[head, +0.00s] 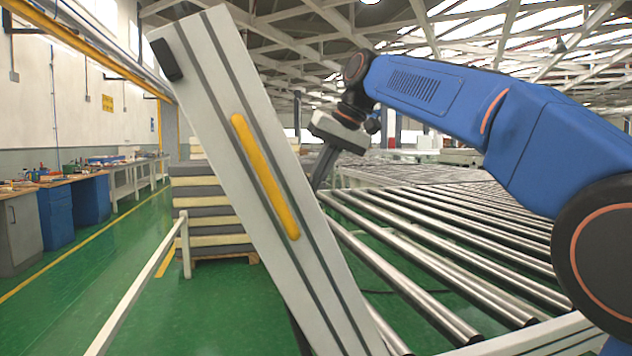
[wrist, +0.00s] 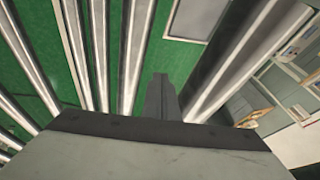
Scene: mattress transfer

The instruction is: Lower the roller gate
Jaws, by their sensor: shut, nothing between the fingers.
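The roller gate (head: 222,90) is a long light-grey beam with dark stripes, a yellow handle (head: 265,178) and a small black block near its top. It stands raised and tilted, its top leaning left, its lower end running out of the head view at the bottom. My gripper (head: 321,182) is just right of the gate's edge at about handle height, fingers pointing down, shut and empty. Whether it touches the gate I cannot tell. The wrist view shows the closed fingers (wrist: 161,92) over rollers and green floor; the handle is not in that view.
A roller conveyor (head: 440,230) fills the right side behind the gate. A stack of grey and cream mattresses (head: 211,215) stands behind the gate's left side. A white rail (head: 140,290) runs along the left. Workbenches (head: 75,195) line the left wall, with clear green floor between.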

